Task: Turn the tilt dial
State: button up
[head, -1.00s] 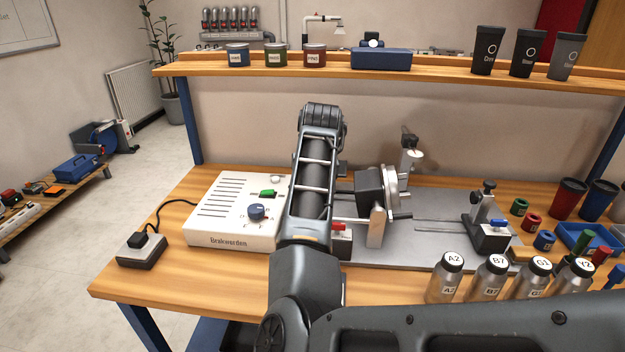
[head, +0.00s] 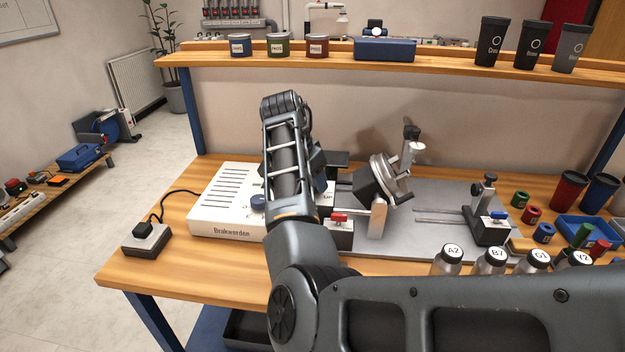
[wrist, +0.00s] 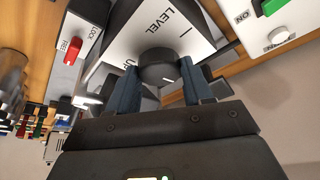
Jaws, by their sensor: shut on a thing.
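The tilt dial (wrist: 157,66) is a round dark knob on a white plate (wrist: 135,38) marked LEVEL and UP in the wrist view. My gripper (wrist: 160,84) is shut on it, one blue-grey finger on each side. In the head view my arm hides the dial and the fingertips; only a piece of the UP plate (head: 328,194) shows beside the arm. The round chuck (head: 388,176) to the right leans over on its stand.
A grey metal base plate (head: 430,235) carries a support post (head: 484,205) on the right. Labelled bottles (head: 490,261) line the front right, near my forearm.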

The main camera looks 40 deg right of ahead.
jog(key=m+g+b, duration=0.1)
jog(key=m, duration=0.2)
jog(key=m+g+b, duration=0.1)
jog(key=m+b, duration=0.1)
jog(key=m, duration=0.1)
jog(key=shift+w+f+y, duration=0.15)
jog(key=shift+w+y, duration=0.05)
jog(key=shift+y, duration=0.2)
jog(key=m+b, duration=0.1)
jog(key=m, duration=0.1)
jog(key=m+g+y+b, duration=0.1)
jog(key=m, duration=0.2)
jog(key=shift+w+d+g, duration=0.1)
jog(key=shift+d+g, duration=0.05)
jog(key=shift+g, duration=0.15)
jog(key=m, duration=0.1)
jog(key=m+y, duration=0.1)
jog(key=m, duration=0.2)
jog(key=shift+d+r+g+y+p, duration=0.1)
jog(key=shift+r+g+y+p, duration=0.2)
jog(key=shift+g+y, duration=0.1)
jog(key=shift+d+f+m+y+p, duration=0.1)
jog(key=shift+m+y+p, duration=0.55)
jog(key=shift+m, duration=1.55)
jog(key=o, duration=1)
